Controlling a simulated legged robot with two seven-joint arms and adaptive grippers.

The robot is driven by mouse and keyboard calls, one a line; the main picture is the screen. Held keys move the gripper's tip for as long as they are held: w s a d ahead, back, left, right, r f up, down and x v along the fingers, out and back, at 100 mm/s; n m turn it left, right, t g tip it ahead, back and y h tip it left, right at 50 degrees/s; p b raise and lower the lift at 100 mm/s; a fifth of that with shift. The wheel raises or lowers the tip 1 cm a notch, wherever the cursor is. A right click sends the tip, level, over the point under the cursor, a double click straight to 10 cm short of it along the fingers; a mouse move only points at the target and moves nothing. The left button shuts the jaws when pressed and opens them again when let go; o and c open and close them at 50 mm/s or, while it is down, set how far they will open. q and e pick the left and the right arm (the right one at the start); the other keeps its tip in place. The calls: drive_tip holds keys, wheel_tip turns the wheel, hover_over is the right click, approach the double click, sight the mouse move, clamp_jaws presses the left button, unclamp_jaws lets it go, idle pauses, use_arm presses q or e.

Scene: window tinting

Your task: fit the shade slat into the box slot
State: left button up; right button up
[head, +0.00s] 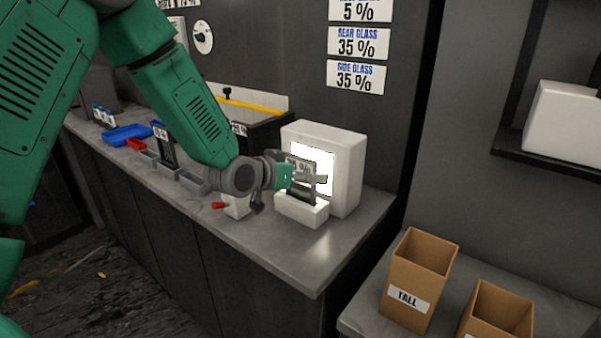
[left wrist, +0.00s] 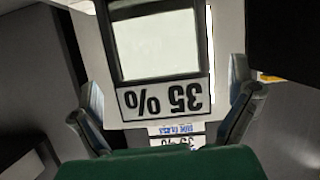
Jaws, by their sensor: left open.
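The shade slat (head: 301,167) is a dark-framed panel with a light 35 % label at its top end. It stands about upright, with its lower end at the small white box (head: 302,211) in front of the lit white panel unit. How deep it sits in the slot cannot be seen. My left gripper (head: 306,178) is at the slat's upper part and is open. In the left wrist view the slat (left wrist: 160,45) shows upside down between the two spread fingers of the gripper (left wrist: 165,100), with gaps on both sides. My right gripper is not in view.
The lit panel unit (head: 347,165) stands close behind the small box. A white block (head: 237,208) and a red piece (head: 218,205) lie left of it. Grey bins (head: 195,180) and a blue tray (head: 127,133) are farther left. Brown TALL box (head: 408,297) stands at right.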

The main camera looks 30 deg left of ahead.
use_arm(q)
drive_tip(key=v, duration=1.2)
idle(0.3)
